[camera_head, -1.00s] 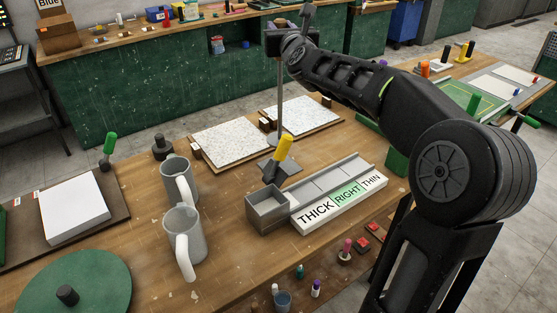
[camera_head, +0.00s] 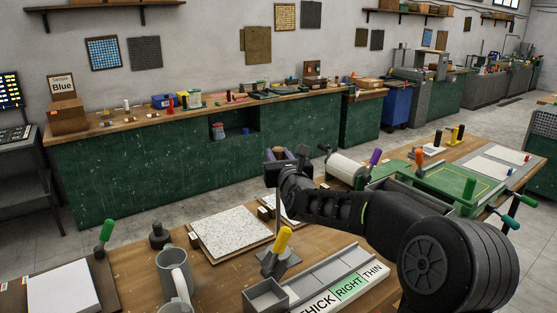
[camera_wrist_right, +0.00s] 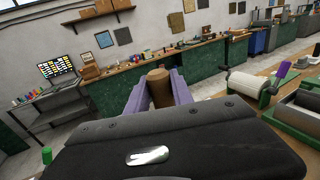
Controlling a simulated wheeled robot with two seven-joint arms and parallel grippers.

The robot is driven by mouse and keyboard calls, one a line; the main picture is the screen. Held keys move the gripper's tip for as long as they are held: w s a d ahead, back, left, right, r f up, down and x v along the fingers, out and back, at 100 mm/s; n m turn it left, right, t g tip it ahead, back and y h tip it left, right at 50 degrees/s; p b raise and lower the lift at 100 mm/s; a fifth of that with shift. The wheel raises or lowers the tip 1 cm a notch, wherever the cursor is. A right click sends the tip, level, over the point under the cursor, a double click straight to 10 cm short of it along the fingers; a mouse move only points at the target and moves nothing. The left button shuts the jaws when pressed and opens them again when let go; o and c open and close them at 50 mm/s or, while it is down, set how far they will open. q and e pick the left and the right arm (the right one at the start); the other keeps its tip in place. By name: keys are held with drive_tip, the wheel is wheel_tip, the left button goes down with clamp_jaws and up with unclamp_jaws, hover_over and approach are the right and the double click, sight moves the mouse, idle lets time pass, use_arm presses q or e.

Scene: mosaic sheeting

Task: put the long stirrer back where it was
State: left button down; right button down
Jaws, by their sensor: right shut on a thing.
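My right gripper (camera_head: 281,156) is above the table in the head view. In the right wrist view its purple fingers (camera_wrist_right: 159,88) are shut around a brown cylindrical handle (camera_wrist_right: 158,86), taken to be the long stirrer's. In the head view the stirrer's thin grey rod (camera_head: 278,205) hangs nearly upright below the gripper, past the speckled sheets. Its lower end is behind a yellow-handled tool (camera_head: 281,240), near a flat grey plate (camera_head: 290,259); I cannot tell whether it touches. My left gripper is not in view.
A grey trough (camera_head: 330,272) with a THICK, RIGHT, THIN label stands in front, with a small grey box (camera_head: 265,296) at its left end. Grey mugs (camera_head: 172,270) and a dark weight (camera_head: 159,236) stand left. A speckled sheet (camera_head: 232,232) lies behind. Green equipment (camera_head: 440,187) is at right.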

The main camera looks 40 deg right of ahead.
drive_tip(key=shift+f, duration=0.7)
drive_tip(key=shift+f, duration=0.1)
drive_tip(key=c, duration=1.1)
unclamp_jaws()
